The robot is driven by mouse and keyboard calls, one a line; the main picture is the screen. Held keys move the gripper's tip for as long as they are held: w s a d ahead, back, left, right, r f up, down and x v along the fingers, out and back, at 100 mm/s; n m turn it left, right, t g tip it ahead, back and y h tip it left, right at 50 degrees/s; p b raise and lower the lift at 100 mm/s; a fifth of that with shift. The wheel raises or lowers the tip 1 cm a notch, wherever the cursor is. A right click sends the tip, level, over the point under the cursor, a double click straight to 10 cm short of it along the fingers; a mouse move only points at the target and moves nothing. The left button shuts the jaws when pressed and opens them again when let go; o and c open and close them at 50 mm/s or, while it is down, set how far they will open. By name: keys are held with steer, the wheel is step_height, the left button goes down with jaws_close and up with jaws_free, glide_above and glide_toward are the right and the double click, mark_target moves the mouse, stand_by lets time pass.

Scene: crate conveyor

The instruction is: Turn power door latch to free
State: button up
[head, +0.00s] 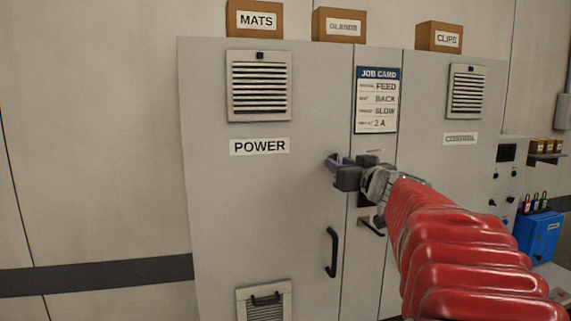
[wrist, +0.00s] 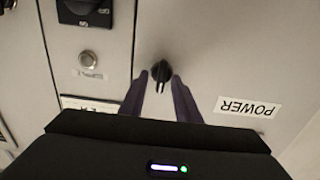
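The grey POWER door (head: 235,210) is closed and carries a POWER label (head: 260,146). It also shows in the wrist view (wrist: 215,60), where its label is upside down. The power door latch (wrist: 161,69) is a small black knob whose grip looks upright in the wrist view. My gripper (wrist: 160,77) has its two purple fingers on either side of the latch, with a narrow gap visible on each side. In the head view my gripper (head: 334,162) is at the door's right edge and hides the latch. I cannot read any latch markings.
A black door handle (head: 332,252) is below my gripper. A job card (head: 377,100) hangs on the narrow panel to the right. A silver button (wrist: 89,59) and a black rotary switch (wrist: 86,10) sit beside the latch. Boxes stand on the cabinet top.

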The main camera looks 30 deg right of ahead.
steer(key=shift+a, duration=0.1)
jaws_close()
stand_by(0.5)
